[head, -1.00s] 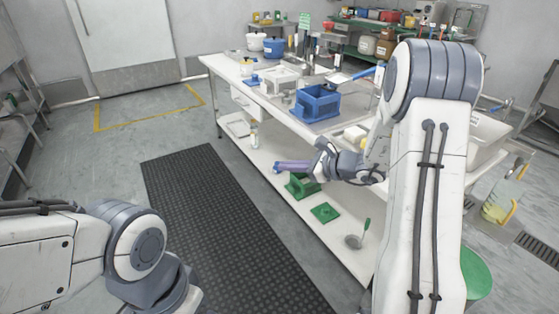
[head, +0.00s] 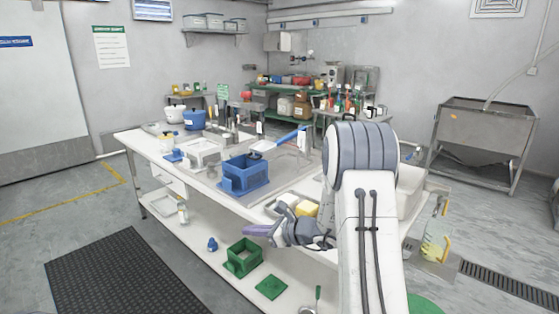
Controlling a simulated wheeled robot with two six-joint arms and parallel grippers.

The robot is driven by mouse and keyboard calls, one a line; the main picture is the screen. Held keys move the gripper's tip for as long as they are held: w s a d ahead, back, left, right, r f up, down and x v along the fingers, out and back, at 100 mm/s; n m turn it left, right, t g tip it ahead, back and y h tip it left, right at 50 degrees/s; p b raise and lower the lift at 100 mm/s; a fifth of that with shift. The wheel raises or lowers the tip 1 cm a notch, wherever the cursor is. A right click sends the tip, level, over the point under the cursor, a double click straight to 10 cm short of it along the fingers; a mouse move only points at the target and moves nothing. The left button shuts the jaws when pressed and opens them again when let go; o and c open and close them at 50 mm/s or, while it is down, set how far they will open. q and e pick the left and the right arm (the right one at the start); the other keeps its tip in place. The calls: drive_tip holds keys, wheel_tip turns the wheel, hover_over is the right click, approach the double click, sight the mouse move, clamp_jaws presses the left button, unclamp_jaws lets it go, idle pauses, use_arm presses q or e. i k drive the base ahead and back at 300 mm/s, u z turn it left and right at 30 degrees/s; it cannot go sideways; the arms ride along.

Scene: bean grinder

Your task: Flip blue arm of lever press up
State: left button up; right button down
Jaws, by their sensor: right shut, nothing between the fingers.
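A blue bar (head: 287,139) slopes up to the right over the metal worktop, behind the blue box-shaped fixture (head: 243,176). It looks like the lever arm of the press, but it is too small to tell how it joins. The blue fixture stands on a flat blue base on the white table. My right gripper (head: 256,230) is shut and empty, its lavender fingers pointing left. In the picture it lies below and in front of the fixture, near the table's front edge, apart from the blue bar. My left gripper is out of view.
The white table (head: 142,148) holds a blue bucket (head: 194,120) and a yellow block (head: 305,208) in a tray by my right arm. Green fixtures (head: 243,257) lie on the lower shelf. Floor with a black mat (head: 125,275) is clear at left.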

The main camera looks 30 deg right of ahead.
sight(263, 148)
drive_tip(key=z, duration=0.4)
drive_tip(key=i, duration=1.55)
drive_tip(key=z, duration=0.1)
